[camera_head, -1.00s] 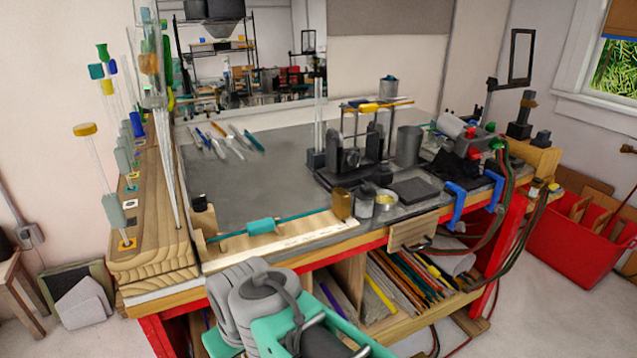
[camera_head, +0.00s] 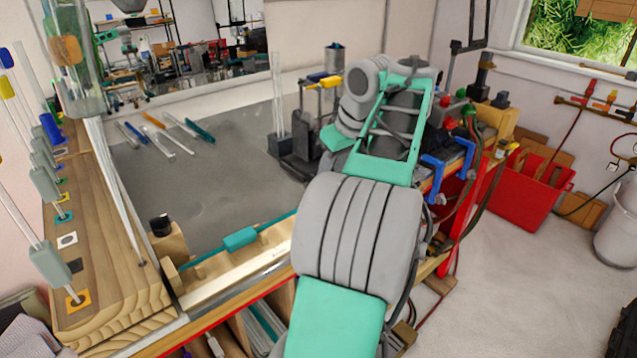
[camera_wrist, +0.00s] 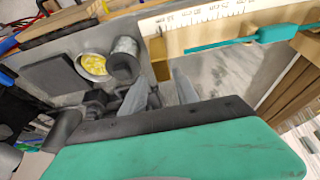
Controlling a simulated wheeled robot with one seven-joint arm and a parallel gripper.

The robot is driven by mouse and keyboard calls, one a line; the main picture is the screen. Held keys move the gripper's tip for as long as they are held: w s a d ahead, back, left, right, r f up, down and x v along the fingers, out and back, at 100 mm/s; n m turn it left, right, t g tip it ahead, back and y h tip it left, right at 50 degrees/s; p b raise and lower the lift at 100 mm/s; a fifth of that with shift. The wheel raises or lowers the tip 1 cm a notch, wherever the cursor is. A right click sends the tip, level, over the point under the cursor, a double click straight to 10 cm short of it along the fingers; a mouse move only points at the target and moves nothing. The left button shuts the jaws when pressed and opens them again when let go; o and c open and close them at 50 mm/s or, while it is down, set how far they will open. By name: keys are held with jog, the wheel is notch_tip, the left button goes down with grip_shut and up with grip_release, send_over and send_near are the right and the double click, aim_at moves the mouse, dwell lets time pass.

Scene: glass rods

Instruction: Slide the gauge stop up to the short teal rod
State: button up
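The short teal rod (camera_head: 195,261) with its teal sleeve (camera_head: 240,238) lies along the gauge beside the pale ruled scale (camera_head: 232,279). In the wrist view the teal rod (camera_wrist: 225,43) ends a short gap from the gauge stop (camera_wrist: 160,58), a small brown block at the end of the scale (camera_wrist: 215,18). My gripper (camera_wrist: 165,88) is open, its two grey fingers apart and pointing toward the stop. The stop appears just beyond the fingertips; I see no contact. In the head view my arm hides the stop and gripper.
A wooden rack (camera_head: 105,240) of upright rods stands at the left. Several pens and rods (camera_head: 165,133) lie on the grey mat. A tin with yellow contents (camera_wrist: 95,65) and a dark pad (camera_wrist: 57,82) sit near my gripper. Blue clamps (camera_head: 447,165) grip the bench edge.

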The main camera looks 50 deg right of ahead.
jog(key=b+x, duration=0.2)
jog(key=x, duration=0.4)
jog(key=shift+w+a+f, duration=0.1)
jog(key=shift+w+a, duration=0.05)
jog(key=shift+w, duration=0.05)
jog(key=shift+c, duration=0.5)
grip_shut()
dwell(0.5)
